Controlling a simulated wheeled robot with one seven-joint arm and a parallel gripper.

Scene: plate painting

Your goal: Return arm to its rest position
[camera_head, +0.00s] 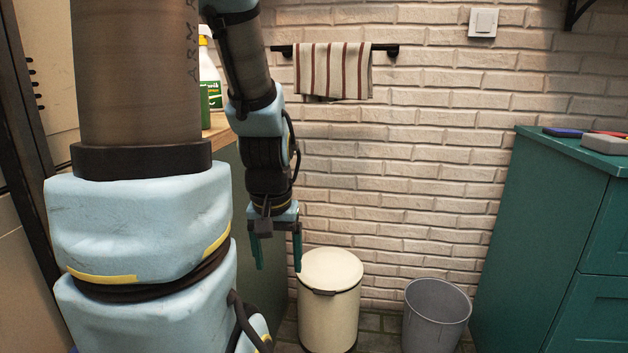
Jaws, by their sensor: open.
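My gripper (277,252) hangs pointing down near the middle of the head view. Its two dark green fingers are apart, with nothing between them. My arm comes down from the top left, with brown links and light blue joint covers, and fills much of the left side. The gripper is just left of the cream lidded bin, as seen in the picture, and appears clear of it.
A cream bin (329,310) and a grey open bin (436,312) stand on the floor by the brick wall. A teal cabinet (545,230) is at right with a grey item (604,144) on top. A spray bottle (208,75) and striped towel (333,71) are behind.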

